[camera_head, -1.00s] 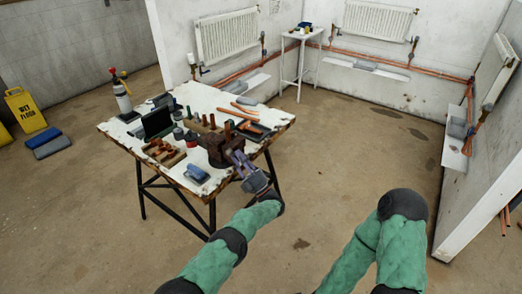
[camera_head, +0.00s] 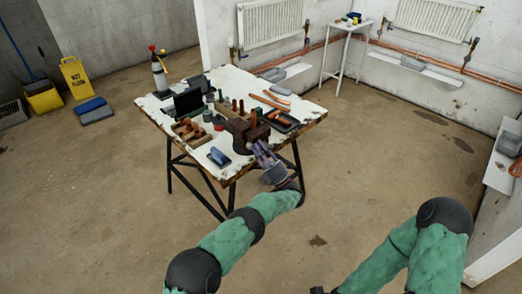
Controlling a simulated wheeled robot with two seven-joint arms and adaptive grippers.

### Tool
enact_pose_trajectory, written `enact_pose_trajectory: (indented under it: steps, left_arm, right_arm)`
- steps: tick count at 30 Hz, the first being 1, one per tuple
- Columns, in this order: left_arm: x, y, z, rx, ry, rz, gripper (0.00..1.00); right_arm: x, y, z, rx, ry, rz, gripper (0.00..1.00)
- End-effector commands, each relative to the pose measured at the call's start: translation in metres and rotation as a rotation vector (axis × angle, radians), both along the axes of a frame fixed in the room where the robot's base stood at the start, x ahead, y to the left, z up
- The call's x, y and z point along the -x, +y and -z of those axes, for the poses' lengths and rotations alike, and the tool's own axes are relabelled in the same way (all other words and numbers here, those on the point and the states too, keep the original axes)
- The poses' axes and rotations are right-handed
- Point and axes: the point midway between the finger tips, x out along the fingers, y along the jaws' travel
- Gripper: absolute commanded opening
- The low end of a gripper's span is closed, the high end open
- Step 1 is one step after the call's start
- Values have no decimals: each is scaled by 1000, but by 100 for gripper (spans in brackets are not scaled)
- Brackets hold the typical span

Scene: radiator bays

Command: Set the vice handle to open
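The brown vice (camera_head: 243,130) stands at the near right edge of the white-topped workbench (camera_head: 222,86). My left gripper (camera_head: 262,152), purple-grey, reaches up to the vice's near side from below right. Its fingers overlap the vice's front in the picture, where the handle is hard to make out. I cannot tell whether the fingers are around the handle, touching it or shut.
The bench also holds a wooden rack (camera_head: 188,131), a blue-grey item (camera_head: 219,156), a black tray (camera_head: 282,121) and several tools. A small white stand (camera_head: 343,41) is by the back wall. A yellow wet-floor sign (camera_head: 76,78) stands at left. The floor right of the bench is clear.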

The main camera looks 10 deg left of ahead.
Motion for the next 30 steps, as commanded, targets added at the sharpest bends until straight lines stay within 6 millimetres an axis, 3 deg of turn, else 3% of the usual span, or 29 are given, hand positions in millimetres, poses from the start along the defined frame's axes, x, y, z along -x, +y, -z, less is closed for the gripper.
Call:
enact_pose_trajectory:
  steps: [13, 30]
  left_arm:
    - [3, -5, 6, -2, 0, -2, 31]
    - [38, -62, 64, -1, -1, -5, 31]
  right_arm:
    - [0, 0, 0, 0, -1, 0, 46]
    - [0, 0, 0, 0, -1, 0, 46]
